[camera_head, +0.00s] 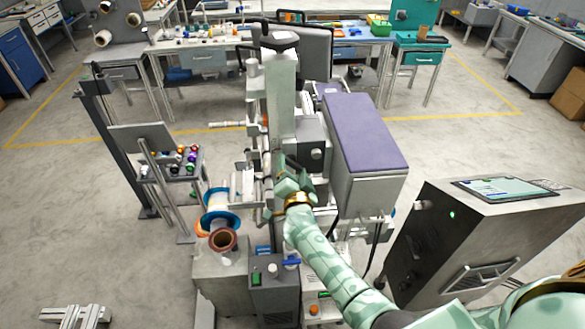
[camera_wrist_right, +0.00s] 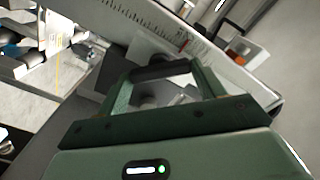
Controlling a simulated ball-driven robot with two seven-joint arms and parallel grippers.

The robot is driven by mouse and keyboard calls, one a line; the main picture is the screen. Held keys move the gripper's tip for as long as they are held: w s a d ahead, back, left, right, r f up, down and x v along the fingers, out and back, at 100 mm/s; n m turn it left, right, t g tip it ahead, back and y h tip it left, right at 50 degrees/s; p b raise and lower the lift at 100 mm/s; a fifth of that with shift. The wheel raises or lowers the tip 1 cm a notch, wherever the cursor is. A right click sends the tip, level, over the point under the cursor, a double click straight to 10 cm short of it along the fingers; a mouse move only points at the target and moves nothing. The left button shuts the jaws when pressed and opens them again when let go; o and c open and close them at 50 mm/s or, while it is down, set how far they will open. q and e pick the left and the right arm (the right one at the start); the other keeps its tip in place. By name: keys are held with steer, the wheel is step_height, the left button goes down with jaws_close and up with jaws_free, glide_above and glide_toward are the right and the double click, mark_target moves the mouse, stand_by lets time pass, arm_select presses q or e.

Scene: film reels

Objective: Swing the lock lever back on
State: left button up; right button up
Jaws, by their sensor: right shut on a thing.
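My right gripper (camera_head: 287,184) reaches into the middle of the upright machine, beside its grey column. In the right wrist view its two green fingers (camera_wrist_right: 162,72) come together at dark tips, in front of a dark grey part of the machine. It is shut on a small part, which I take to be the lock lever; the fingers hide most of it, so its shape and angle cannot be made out. My left gripper is not in view.
A purple-topped box (camera_head: 360,132) stands close right of the gripper. A grey cabinet with a screen (camera_head: 497,189) stands further right. Reels, including a blue-rimmed one (camera_head: 220,207), sit at lower left. A ruled metal bar (camera_wrist_right: 150,22) crosses above the fingers.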

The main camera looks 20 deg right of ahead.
steer(key=m, duration=0.4)
steer(key=shift+m, duration=0.3)
steer(key=shift+f+m+b, duration=0.1)
steer(key=shift+m+b, duration=0.3)
steer(key=shift+m, duration=1.6)
steer(key=o, duration=0.7)
steer(key=p+v, duration=0.5)
steer(key=v, duration=1.1)
steer(key=shift+s, duration=0.15)
